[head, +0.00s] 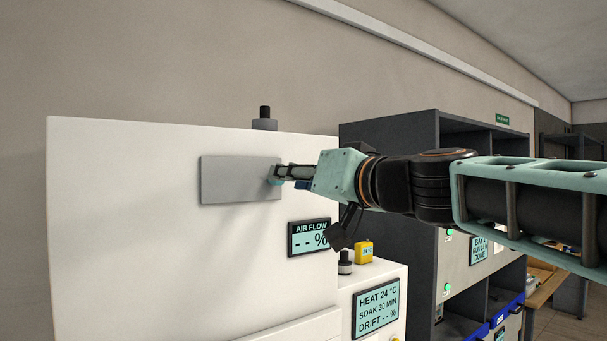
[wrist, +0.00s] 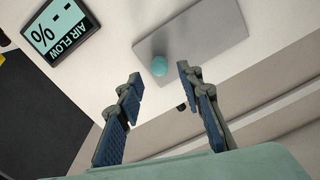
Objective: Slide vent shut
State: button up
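The vent's grey sliding plate (head: 235,180) lies flat on the front of a tall white cabinet (head: 120,220). It also shows in the wrist view (wrist: 205,35). A round teal knob (wrist: 159,66) sits near one end of the plate, the right end in the head view. My gripper (head: 280,173) is at that right end, level with the knob. In the wrist view my gripper (wrist: 159,74) has its two blue-padded fingers apart, with the knob just ahead of and between the tips. I see no finger closed on it. Any opening behind the plate is hidden.
An AIR FLOW display (head: 309,238) reading "- - %" is below and right of the plate. A black-topped fitting (head: 264,119) stands on the cabinet. A lower white unit with a HEAT display (head: 376,307) and a yellow block (head: 364,252) is at right, before dark shelving (head: 385,135).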

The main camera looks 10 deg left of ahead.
aim_at(248, 180)
jog(key=shift+x, duration=1.85)
grip_shut()
